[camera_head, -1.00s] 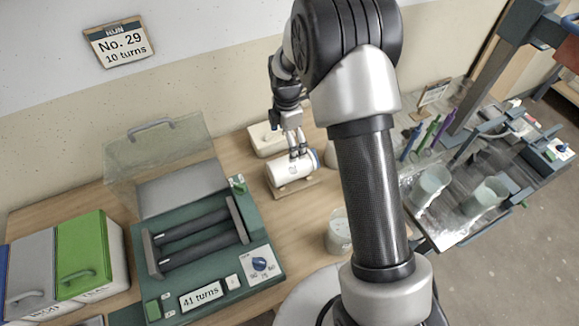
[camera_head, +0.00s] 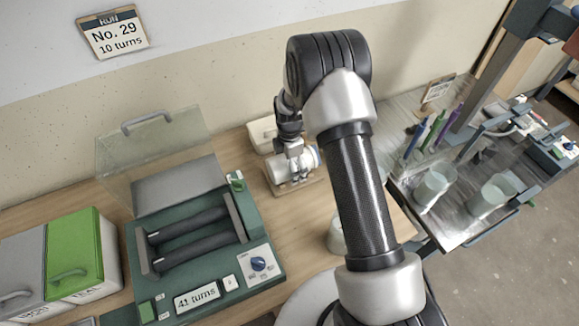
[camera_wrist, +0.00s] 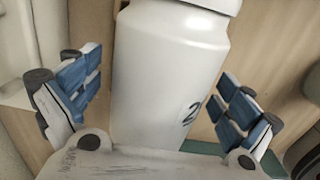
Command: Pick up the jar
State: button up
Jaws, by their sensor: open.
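The white jar (camera_head: 313,157) lies on its side on a small wooden stand (camera_head: 292,188) on the table. My gripper (camera_head: 293,174) is down over the jar and hides much of it in the head view. In the wrist view the jar (camera_wrist: 165,70) fills the middle, with part of a dark number on its side. My gripper (camera_wrist: 160,95) is open, with one blue-padded finger on each side of the jar. Gaps show between the pads and the jar's sides.
A green roller machine (camera_head: 200,250) reading "41 turns" stands left of the jar, its clear lid (camera_head: 155,150) raised. A white box (camera_head: 262,133) sits behind the jar. Grey and green bins (camera_head: 75,255) stand far left. Cups (camera_head: 435,183) and pens stand on the right-hand bench.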

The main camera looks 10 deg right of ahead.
jog(key=shift+f, duration=0.4)
jog(key=shift+r, duration=0.1)
jog(key=shift+c, duration=0.5)
jog(key=c, duration=1.3)
jog(key=shift+w, duration=0.1)
jog(key=shift+c, duration=0.5)
notch_tip(320, 180, up, 20)
jog(key=p, duration=0.4)
notch_tip(320, 180, up, 6)
jog(key=p, duration=0.5)
jog(key=shift+r, duration=0.1)
